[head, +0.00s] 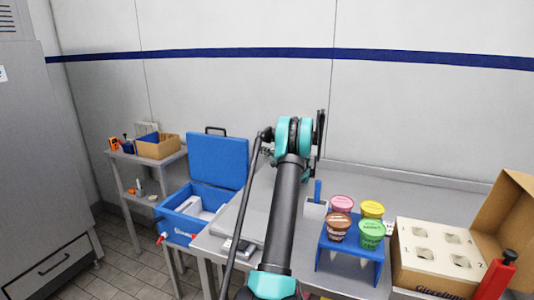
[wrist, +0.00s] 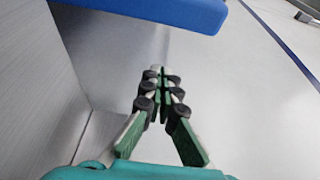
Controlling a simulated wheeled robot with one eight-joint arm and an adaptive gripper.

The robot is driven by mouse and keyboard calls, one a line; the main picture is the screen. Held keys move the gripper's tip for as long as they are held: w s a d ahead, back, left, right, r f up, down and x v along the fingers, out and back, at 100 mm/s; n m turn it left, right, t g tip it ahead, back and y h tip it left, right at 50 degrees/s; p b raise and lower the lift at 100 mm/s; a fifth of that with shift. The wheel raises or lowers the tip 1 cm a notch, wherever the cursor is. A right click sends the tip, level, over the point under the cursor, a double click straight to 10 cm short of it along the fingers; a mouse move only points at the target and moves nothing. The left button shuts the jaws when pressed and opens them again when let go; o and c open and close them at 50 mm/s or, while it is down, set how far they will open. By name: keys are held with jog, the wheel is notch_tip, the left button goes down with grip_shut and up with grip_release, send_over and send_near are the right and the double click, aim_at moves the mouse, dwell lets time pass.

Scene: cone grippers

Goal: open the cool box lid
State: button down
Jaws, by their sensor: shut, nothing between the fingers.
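The blue cool box (head: 177,226) stands at the left end of the counter in the head view. Its blue lid (head: 218,160) stands upright, hinged up at the back, with a dark handle on its top edge. The inside of the box shows, with a pale block (head: 192,206) in it. In the wrist view a blue slab edge, likely the lid (wrist: 170,10), crosses the top. My gripper (wrist: 162,75) is shut and empty there, apart from the blue edge. In the head view my arm hides most of the gripper.
A blue rack (head: 350,262) with several coloured tubs stands on the counter, right of my arm. An open cardboard carton (head: 432,270) and a red-handled tool (head: 497,275) are at the right.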

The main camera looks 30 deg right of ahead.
aim_at(247, 151)
jog(key=a, duration=0.1)
jog(key=w+a, duration=0.1)
jog(key=a, duration=0.1)
jog(key=w+a, duration=0.1)
jog(key=shift+a, duration=0.4)
jog(key=s+a, duration=0.2)
jog(key=a, duration=0.1)
jog(key=shift+s+a+r, duration=0.2)
jog(key=shift+s+r, duration=0.1)
jog(key=shift+r, duration=0.05)
jog(key=shift+w, duration=0.1)
